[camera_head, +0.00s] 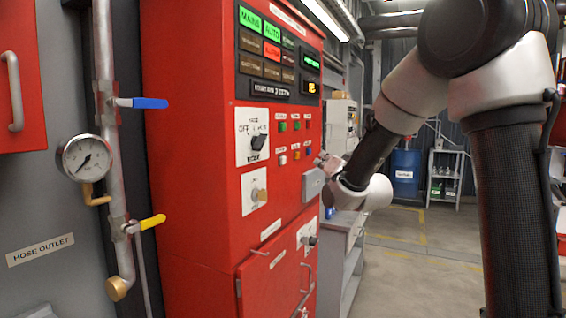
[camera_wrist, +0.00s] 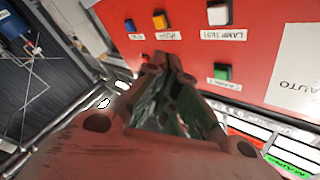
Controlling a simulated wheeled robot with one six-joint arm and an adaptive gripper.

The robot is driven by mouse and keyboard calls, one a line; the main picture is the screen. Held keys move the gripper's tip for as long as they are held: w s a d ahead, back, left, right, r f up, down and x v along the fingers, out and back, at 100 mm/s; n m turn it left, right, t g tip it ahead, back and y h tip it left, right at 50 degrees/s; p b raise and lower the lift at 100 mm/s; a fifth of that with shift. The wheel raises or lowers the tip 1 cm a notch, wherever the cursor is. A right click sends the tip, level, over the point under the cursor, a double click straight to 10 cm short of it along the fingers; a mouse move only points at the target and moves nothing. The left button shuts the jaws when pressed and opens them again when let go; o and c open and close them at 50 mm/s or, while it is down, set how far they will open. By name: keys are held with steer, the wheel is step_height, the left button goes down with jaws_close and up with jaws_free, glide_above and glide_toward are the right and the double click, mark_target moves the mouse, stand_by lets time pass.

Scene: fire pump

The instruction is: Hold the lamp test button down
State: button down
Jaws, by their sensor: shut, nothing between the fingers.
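The lamp test button (camera_wrist: 219,14) is a white square button on the red panel, with a LAMP TEST label beside it in the wrist view. In the head view a small white button (camera_head: 283,160) sits in the lower row of the panel's buttons. My gripper (camera_wrist: 167,62) is shut and empty, with its fingers close together. In the wrist view its tips are apart from the white button, left of and below it. In the head view my gripper (camera_head: 326,166) is at the panel's right edge, right of the white button; its tips are small there.
An orange button (camera_wrist: 160,20), a blue button (camera_wrist: 130,25) and a green button (camera_wrist: 222,71) are close by. A black selector knob (camera_head: 259,142) and a brass-coloured knob (camera_head: 259,195) stick out of the red cabinet (camera_head: 190,130). Open floor (camera_head: 420,255) lies behind my arm.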

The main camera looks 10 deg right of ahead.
steer(key=w+a, duration=0.5)
steer(key=a, duration=0.2)
stand_by(0.6)
steer(key=shift+w, duration=0.15)
stand_by(1.1)
steer(key=shift+w+a, duration=0.2)
steer(key=shift+a, duration=0.15)
steer(key=shift+w+a, duration=0.3)
steer(key=shift+a, duration=0.15)
stand_by(0.7)
steer(key=shift+d, duration=0.1)
stand_by(2.5)
steer(key=shift+s+d, duration=0.55)
steer(key=shift+d, duration=0.15)
steer(key=shift+s+d, duration=0.75)
steer(key=shift+d, duration=0.25)
steer(key=shift+s+d, duration=0.75)
steer(key=shift+d, duration=0.25)
